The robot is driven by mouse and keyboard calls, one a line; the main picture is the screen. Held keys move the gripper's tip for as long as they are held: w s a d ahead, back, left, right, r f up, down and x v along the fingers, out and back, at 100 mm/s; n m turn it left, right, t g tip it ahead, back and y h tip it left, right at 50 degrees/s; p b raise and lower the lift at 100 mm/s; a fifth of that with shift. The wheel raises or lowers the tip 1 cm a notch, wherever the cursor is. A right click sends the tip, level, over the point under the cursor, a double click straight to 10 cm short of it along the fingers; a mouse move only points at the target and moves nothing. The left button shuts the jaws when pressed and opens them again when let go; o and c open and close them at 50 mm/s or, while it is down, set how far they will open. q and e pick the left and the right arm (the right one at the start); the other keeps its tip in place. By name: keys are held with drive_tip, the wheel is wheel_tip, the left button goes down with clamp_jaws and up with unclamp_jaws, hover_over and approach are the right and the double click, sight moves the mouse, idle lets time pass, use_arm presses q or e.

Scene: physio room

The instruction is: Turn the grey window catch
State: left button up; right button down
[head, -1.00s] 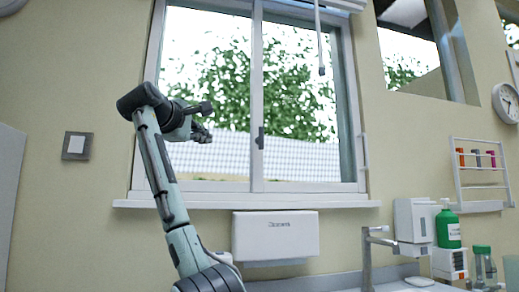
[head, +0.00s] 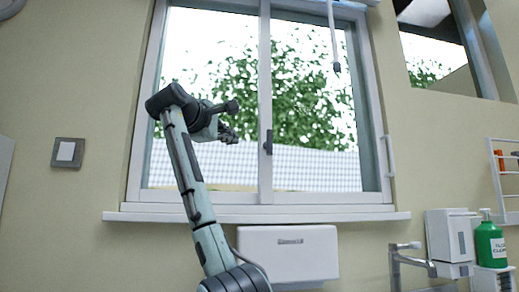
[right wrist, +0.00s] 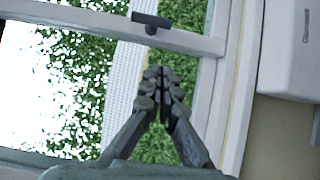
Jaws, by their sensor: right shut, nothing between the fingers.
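The grey window catch (head: 268,142) is a small dark upright piece on the middle stile of the sliding window (head: 265,60). My right gripper (head: 228,135) is left of the catch in the head view, with a small gap between them in the picture. In the right wrist view the catch (right wrist: 151,21) lies on the frame bar, beyond the shut, empty fingertips (right wrist: 160,75). The fingers appear apart from it. The left gripper is not in view.
The window sill (head: 300,214) runs below. A white dispenser box (head: 288,253) hangs under it. A tap (head: 402,262) and a green bottle (head: 489,243) stand at lower right. A blind wand (head: 334,40) hangs at the upper right of the window. A wall switch (head: 67,152) is at left.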

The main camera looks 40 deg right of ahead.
drive_tip(key=d, duration=0.1)
drive_tip(key=p, duration=0.3)
approach(269, 144)
drive_tip(key=w+d+f, duration=0.2)
drive_tip(key=w+d, duration=0.3)
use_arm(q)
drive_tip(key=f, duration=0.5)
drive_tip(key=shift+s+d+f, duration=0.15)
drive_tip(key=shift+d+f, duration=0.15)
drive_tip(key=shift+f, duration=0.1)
use_arm(e)
drive_tip(key=shift+s+d, duration=0.15)
drive_tip(key=shift+d, duration=0.05)
use_arm(q)
drive_tip(key=shift+b, duration=0.35)
use_arm(e)
drive_tip(key=shift+f, duration=0.1)
